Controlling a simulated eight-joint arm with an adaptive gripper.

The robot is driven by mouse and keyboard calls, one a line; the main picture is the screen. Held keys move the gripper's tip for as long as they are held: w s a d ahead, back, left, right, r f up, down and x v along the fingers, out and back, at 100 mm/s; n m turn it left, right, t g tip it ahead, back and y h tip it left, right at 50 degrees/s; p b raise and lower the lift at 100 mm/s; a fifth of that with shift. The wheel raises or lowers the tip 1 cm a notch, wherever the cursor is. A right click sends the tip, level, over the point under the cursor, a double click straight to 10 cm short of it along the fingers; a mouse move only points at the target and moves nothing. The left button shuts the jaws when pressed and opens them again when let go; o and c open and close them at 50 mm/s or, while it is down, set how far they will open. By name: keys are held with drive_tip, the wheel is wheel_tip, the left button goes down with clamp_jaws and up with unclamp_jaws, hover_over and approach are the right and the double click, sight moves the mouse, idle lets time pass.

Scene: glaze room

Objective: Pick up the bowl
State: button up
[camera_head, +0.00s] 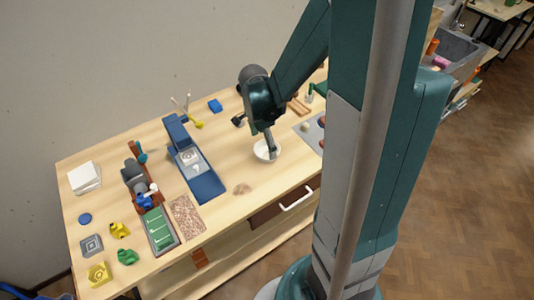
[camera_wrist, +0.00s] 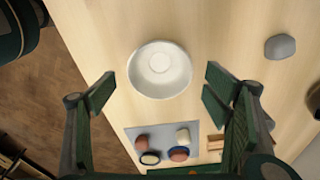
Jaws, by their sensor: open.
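The bowl is white and round and stands upright on the wooden table. In the wrist view the bowl (camera_wrist: 160,70) is in the upper middle, beyond and between my open fingers. It looks empty. My gripper (camera_wrist: 160,88) is open, with one green-padded finger on each side and nothing between the pads. In the head view the bowl (camera_head: 266,151) is partly hidden behind my gripper (camera_head: 270,150), which points down at it. I cannot tell from these frames whether a finger touches the bowl.
A grey tray (camera_wrist: 128,131) with several small round items lies near the bowl. A grey lump (camera_wrist: 280,47) sits to the right in the wrist view. A blue device (camera_head: 200,178) and a green-slotted tray (camera_head: 160,228) stand left in the head view. A drawer handle (camera_head: 296,199) juts from the table front.

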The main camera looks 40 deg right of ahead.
sight(267, 156)
drive_tip(key=shift+f, duration=0.15)
drive_tip(key=shift+d+f, duration=0.2)
drive_tip(key=shift+f, duration=1)
drive_tip(key=shift+d+f, duration=0.15)
drive_tip(key=shift+f, duration=1.05)
drive_tip(key=shift+c, duration=0.6)
drive_tip(key=c, duration=0.9)
drive_tip(key=shift+r, duration=0.2)
wheel_tip(267, 156, up, 10)
drive_tip(key=shift+f, duration=0.2)
